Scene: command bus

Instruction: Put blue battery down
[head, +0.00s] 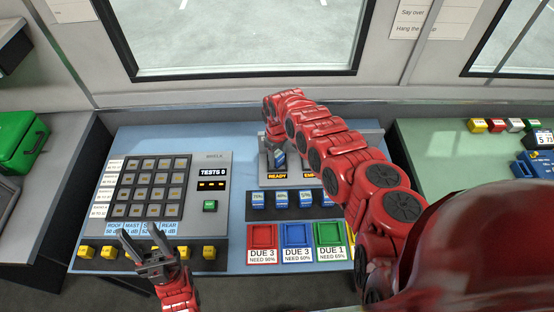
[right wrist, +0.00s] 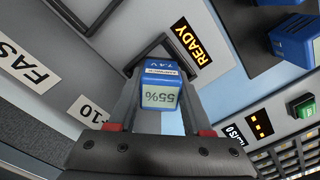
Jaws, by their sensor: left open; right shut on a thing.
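A blue battery (right wrist: 152,85) with a 55% label is between the fingers of my right gripper (right wrist: 155,102) in the right wrist view. My right gripper (head: 275,143) also shows in the head view, over the grey unit marked READY (head: 278,176), with the blue battery (head: 280,161) below it. The battery is at a dark-framed slot beside the READY sign (right wrist: 190,40). I cannot tell whether it touches the slot's bottom. My left gripper (head: 146,243) is open and empty above the front left of the table, by the button panel.
A row of blue batteries (head: 256,200) stands in front of the unit. Red (head: 263,236), blue (head: 297,236) and green (head: 329,234) trays lie nearer, labelled DUE. A grey keypad panel (head: 155,190) is at left. My right arm covers the unit's right part.

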